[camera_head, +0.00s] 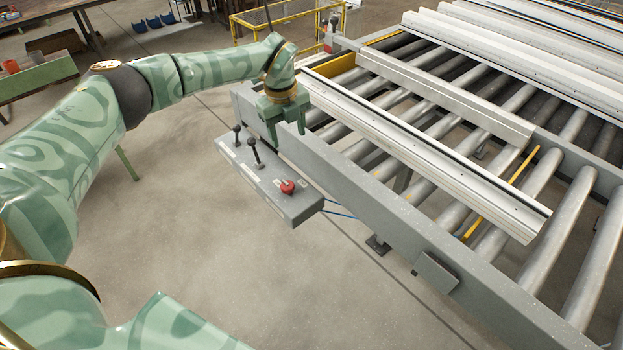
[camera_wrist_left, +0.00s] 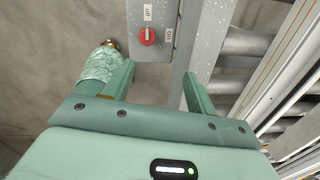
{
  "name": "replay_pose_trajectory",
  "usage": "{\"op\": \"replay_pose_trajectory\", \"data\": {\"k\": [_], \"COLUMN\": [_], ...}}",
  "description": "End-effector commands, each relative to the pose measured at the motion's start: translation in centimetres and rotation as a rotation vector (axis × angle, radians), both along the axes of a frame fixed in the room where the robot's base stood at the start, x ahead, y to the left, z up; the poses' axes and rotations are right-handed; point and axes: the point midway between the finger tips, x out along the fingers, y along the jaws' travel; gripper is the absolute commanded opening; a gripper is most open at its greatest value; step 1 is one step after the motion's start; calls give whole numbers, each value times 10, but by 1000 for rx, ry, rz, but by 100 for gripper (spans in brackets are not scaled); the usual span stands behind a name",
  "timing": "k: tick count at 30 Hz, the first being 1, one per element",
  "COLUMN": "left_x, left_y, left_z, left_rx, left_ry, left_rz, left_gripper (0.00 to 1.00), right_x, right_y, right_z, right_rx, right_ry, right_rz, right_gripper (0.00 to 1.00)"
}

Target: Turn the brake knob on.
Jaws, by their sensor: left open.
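The brake knob (camera_head: 288,187) is a small red round knob on the near end of a grey control box (camera_head: 262,187). In the left wrist view the knob (camera_wrist_left: 147,36) sits ahead of the fingers, with a white label above it and another to its right. The labels seem to read off and on. Its pale pointer stands upright in that view, towards the upper label. My left gripper (camera_head: 286,137) is open and empty, above and beyond the box, apart from the knob; its fingers (camera_wrist_left: 157,78) also show in the wrist view. My right gripper is not in view.
Two black-knobbed levers (camera_head: 254,150) stand on the same box. A grey conveyor side rail (camera_head: 370,215) runs close beside it, with rollers and long profiles (camera_head: 440,155) beyond. The floor in front of the box is clear.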

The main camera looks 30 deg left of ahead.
Motion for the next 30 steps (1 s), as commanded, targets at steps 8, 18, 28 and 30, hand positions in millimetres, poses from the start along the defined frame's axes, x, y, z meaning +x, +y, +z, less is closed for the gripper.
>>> {"op": "replay_pose_trajectory", "data": {"k": [8, 18, 28, 30], "left_x": [-14, -15, -14, -14], "left_y": [5, 4, 4, 4], "left_z": [-11, -91, -154, -159], "left_rx": [24, 22, 21, 22], "left_ry": [78, 80, 76, 76], "left_rz": [160, 157, 156, 156], "left_gripper": [57, 57, 57, 57], "right_x": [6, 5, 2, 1], "right_y": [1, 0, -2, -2], "right_z": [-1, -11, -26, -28], "right_rx": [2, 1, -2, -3], "right_ry": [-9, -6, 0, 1], "right_rz": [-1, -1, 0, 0], "right_gripper": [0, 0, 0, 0]}}
